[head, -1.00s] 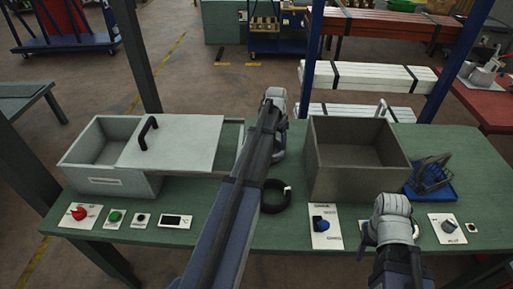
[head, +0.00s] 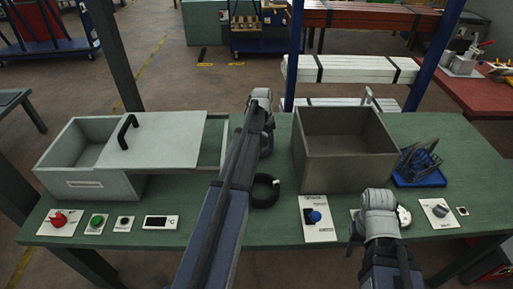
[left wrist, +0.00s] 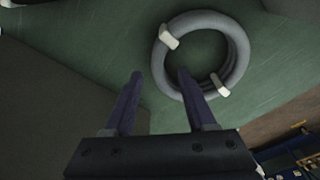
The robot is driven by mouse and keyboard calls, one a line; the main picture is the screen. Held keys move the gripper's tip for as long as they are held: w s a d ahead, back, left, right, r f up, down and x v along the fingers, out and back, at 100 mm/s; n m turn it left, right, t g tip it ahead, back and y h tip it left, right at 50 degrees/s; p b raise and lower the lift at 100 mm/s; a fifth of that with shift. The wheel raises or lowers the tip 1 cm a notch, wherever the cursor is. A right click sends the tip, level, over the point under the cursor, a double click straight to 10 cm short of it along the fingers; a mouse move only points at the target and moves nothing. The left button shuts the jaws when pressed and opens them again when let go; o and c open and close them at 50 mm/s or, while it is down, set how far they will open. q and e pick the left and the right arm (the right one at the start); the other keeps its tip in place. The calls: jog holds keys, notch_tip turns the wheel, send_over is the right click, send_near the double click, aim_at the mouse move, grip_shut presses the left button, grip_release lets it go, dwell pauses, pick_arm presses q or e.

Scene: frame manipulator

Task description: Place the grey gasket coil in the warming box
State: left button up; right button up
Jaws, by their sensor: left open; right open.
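The grey gasket coil (left wrist: 205,52), a ring with white ties, lies on the green table in the left wrist view. It does not show in the head view, where my left arm probably covers it. My left gripper (left wrist: 165,90) is open and empty, its fingers apart just short of the coil. In the head view its wrist (head: 262,105) shows, but its fingers are hidden. The warming box (head: 68,170), pale grey, stands at the left with its lid (head: 165,140) slid partly to the right, leaving its left side open. My right gripper (head: 378,205) is open, its fingertips mostly hidden.
A black coil (head: 265,192) lies beside my left forearm. A taupe open box (head: 345,165) stands right of it. A blue tray (head: 420,180) with a wire rack is further right. Panels with a red knob (head: 60,219), green button (head: 97,220) and display (head: 160,222) line the front edge.

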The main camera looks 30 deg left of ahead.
aim_at(266, 146)
pick_arm(q)
jog(key=f+b, duration=0.1)
jog(key=f, duration=0.1)
jog(key=f+b, duration=0.1)
jog(key=shift+w+f+b, duration=0.3)
jog(key=shift+f+b, duration=0.05)
jog(key=shift+r, duration=0.1)
grip_shut()
dwell(0.3)
